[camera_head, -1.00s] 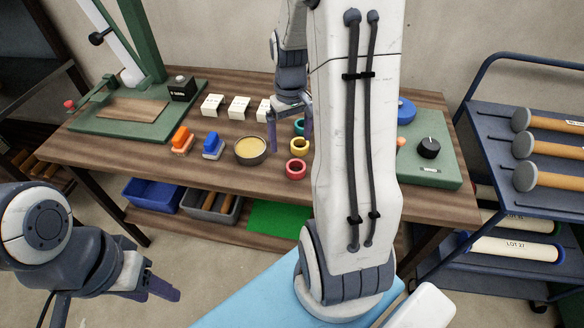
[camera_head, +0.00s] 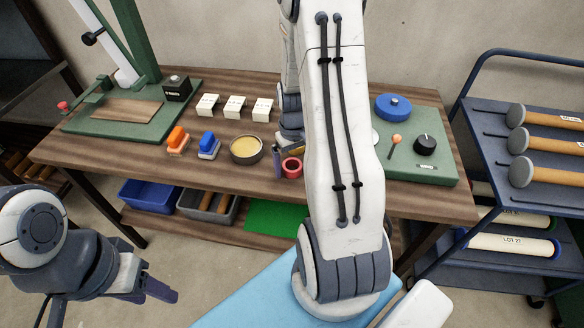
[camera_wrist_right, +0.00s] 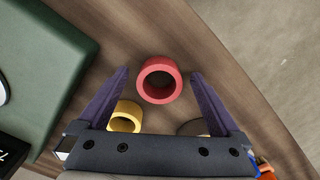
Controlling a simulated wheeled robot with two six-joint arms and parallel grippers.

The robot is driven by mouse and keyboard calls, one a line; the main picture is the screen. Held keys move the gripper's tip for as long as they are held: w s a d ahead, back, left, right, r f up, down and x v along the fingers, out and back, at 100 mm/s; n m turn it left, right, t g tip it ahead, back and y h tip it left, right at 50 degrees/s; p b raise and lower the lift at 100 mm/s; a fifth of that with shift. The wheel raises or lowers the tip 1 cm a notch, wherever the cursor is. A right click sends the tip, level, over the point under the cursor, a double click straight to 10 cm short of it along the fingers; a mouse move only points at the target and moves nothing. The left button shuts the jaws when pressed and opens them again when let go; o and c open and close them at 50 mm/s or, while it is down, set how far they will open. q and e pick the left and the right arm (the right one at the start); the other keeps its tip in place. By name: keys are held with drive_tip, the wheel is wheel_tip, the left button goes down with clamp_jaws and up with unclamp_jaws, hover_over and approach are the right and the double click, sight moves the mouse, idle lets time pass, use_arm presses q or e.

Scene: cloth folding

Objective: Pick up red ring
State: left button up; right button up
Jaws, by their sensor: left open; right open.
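The red ring (camera_head: 292,167) lies on the wooden table near its front edge, beside my right arm. In the right wrist view the red ring (camera_wrist_right: 160,79) sits between the tips of my right gripper (camera_wrist_right: 159,80), which is open with a finger on each side and a gap to both. In the head view my right gripper (camera_head: 283,160) is low beside the ring and partly hidden by the arm. My left gripper (camera_head: 160,290) is open and empty, off the table at the lower left.
A yellow ring (camera_wrist_right: 126,117) lies close behind the red one in the wrist view; my arm hides it in the head view. A bowl (camera_head: 246,150), a blue stamp-like block (camera_head: 208,145) and an orange one (camera_head: 177,140) stand to the left. A green board (camera_head: 430,165) lies right.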

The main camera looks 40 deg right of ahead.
drive_tip(key=c, duration=1.3)
drive_tip(key=shift+c, duration=0.2)
